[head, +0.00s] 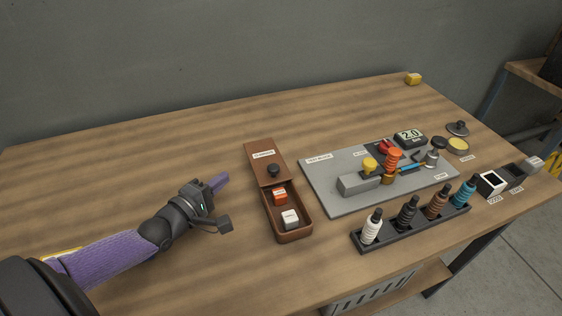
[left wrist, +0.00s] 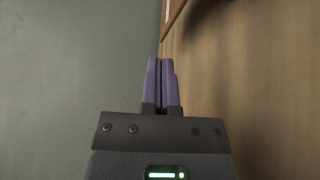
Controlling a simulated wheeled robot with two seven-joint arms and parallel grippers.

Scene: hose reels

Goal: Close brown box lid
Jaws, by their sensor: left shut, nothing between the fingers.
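The brown box (head: 296,236) lies on the table in the middle of the head view. Its brown lid (head: 262,161), with a label and a black knob (head: 274,170), covers the far part of the box. In the left wrist view the fingers (left wrist: 161,80) are together, and a brown edge (left wrist: 172,14) shows at the top. My right gripper is not seen.
Right of the box lies a grey board (head: 325,190) with a small device and a display (head: 409,139). Small tins and blocks are at the right edge.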

